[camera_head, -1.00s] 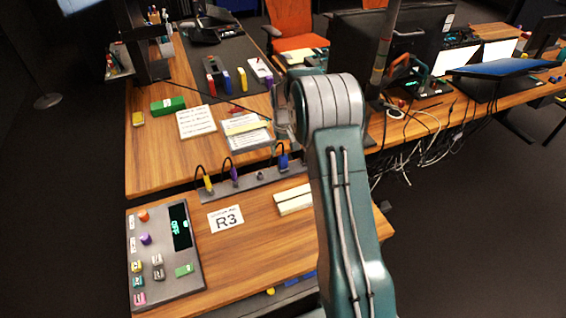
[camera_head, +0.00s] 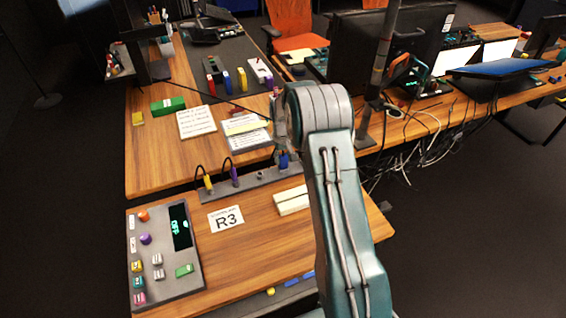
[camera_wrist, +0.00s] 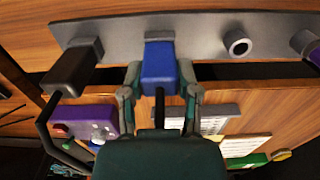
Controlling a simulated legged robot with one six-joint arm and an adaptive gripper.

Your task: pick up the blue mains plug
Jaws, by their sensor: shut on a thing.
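The blue mains plug (camera_wrist: 159,65) is at the top middle of the wrist view, at a grey socket strip (camera_wrist: 202,30), with its dark cable running down towards my gripper's body. My gripper (camera_wrist: 160,88) has one finger on each side of the plug and is shut on it. I cannot tell whether the plug is still seated in its socket. In the head view the plug (camera_head: 284,160) shows as a small blue patch beside my arm, which hides most of the gripper.
A black plug (camera_wrist: 76,68) and a purple plug (camera_wrist: 307,44) sit on the strip either side, with an empty round socket (camera_wrist: 237,42) between blue and purple. A control panel (camera_head: 190,285), an R3 card (camera_head: 226,218) and cream blocks (camera_head: 292,200) lie on the near desk.

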